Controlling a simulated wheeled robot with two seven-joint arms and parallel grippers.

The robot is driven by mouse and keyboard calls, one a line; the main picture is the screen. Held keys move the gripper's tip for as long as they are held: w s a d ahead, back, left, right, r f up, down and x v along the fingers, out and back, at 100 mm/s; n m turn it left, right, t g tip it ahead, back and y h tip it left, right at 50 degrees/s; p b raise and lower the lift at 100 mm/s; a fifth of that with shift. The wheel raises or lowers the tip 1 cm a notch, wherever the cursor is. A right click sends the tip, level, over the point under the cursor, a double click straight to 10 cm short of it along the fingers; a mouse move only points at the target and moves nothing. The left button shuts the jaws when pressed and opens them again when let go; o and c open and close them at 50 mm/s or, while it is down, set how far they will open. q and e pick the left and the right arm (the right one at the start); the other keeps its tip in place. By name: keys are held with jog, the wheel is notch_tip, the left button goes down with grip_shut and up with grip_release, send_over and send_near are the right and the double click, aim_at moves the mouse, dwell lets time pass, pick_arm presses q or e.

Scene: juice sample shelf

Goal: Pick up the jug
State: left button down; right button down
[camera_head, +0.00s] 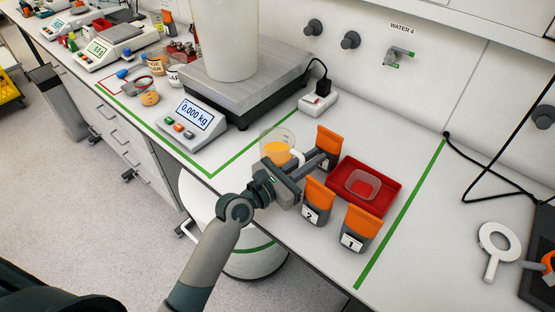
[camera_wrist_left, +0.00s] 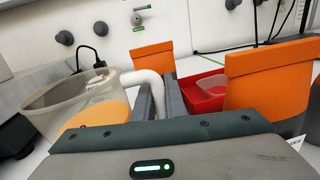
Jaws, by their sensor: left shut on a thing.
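The jug (camera_head: 274,151) is a clear, see-through vessel with orange juice in it and a white handle, upright at the bench's front part. It also shows at the left of the left wrist view (camera_wrist_left: 60,103), where its lower part is hidden by my gripper body. My left gripper (camera_head: 304,164) reaches in from the front, just right of the jug. In the left wrist view its two fingers (camera_wrist_left: 159,98) are shut on the white handle (camera_wrist_left: 143,78). I cannot tell whether the jug touches the bench. My right gripper is in neither view.
Several orange-topped grey containers (camera_head: 360,228) stand close right of the gripper, around a red tray (camera_head: 385,203) with a small clear tub. A scale (camera_head: 228,92) bearing a large white vessel and its display (camera_head: 190,122) stand behind left. Bench at right is partly clear.

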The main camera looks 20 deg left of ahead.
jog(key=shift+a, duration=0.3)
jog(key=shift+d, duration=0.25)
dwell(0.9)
pick_arm(q)
jog(key=shift+r, duration=0.15)
jog(key=shift+r, duration=0.6)
jog(key=s+a+r, duration=0.2)
jog(key=s+r, duration=0.7)
jog(key=s, duration=0.2)
jog(key=shift+s+a+r, duration=0.15)
jog(key=shift+s+r, duration=0.05)
jog(key=shift+r, duration=0.1)
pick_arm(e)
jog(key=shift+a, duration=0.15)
pick_arm(q)
jog(key=c, duration=2.5)
grip_release()
